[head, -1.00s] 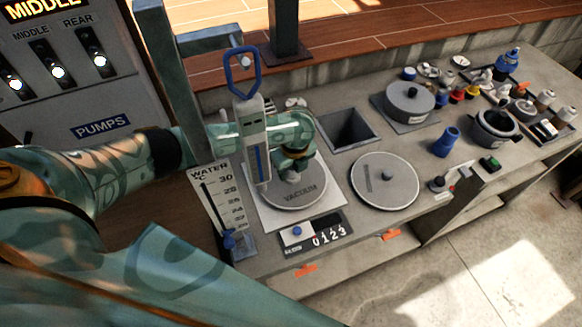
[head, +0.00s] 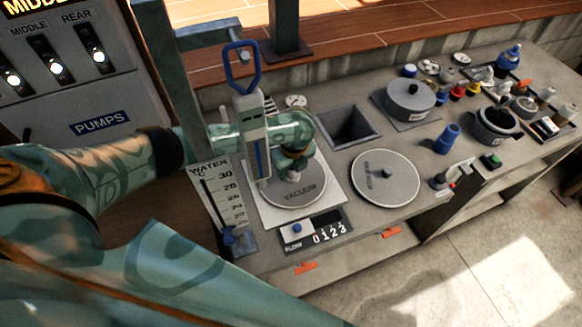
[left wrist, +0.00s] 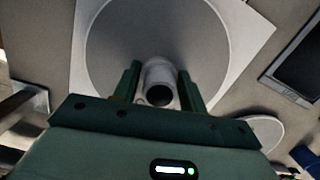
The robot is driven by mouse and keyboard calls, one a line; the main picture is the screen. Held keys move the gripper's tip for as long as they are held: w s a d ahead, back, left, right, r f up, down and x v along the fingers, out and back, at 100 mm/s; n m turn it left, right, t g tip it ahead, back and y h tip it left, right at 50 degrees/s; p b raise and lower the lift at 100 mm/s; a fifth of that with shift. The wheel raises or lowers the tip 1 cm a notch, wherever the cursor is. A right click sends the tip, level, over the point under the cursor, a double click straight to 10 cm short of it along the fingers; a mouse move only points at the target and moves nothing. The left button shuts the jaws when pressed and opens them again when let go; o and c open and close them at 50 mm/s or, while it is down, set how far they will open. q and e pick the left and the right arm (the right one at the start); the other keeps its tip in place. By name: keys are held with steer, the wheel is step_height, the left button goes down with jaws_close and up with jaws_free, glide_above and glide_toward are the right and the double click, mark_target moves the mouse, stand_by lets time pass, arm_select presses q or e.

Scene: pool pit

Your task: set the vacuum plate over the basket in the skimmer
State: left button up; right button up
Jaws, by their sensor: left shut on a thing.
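The vacuum plate (head: 304,194) is a round grey disc marked VACUUM. It lies on a white square panel (head: 256,217) on the bench, with a short spigot at its middle. My left gripper (head: 293,174) points down at the plate and is shut on that spigot. In the left wrist view the two green fingers (left wrist: 160,88) stand on either side of the pale spigot (left wrist: 160,75), over the plate (left wrist: 115,45). No basket shows, and I cannot tell from the pictures which part is the skimmer. My right gripper is not in view.
A square dark opening (head: 348,128) lies right of the plate. A tall tool with a blue loop (head: 252,135) stands close to my gripper. Pots, a blue cup (head: 447,139) and small parts crowd the far right.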

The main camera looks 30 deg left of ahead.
arm_select(q)
steer(key=shift+f, duration=0.25)
stand_by(0.4)
steer(key=o, duration=1.2)
steer(key=shift+o, duration=0.7)
steer(key=shift+r, duration=0.1)
steer(key=shift+r+p, duration=2.4)
steer(key=shift+p, duration=0.45)
step_height(320, 180, up, 4)
steer(key=p, duration=0.4)
steer(key=shift+p, duration=0.4)
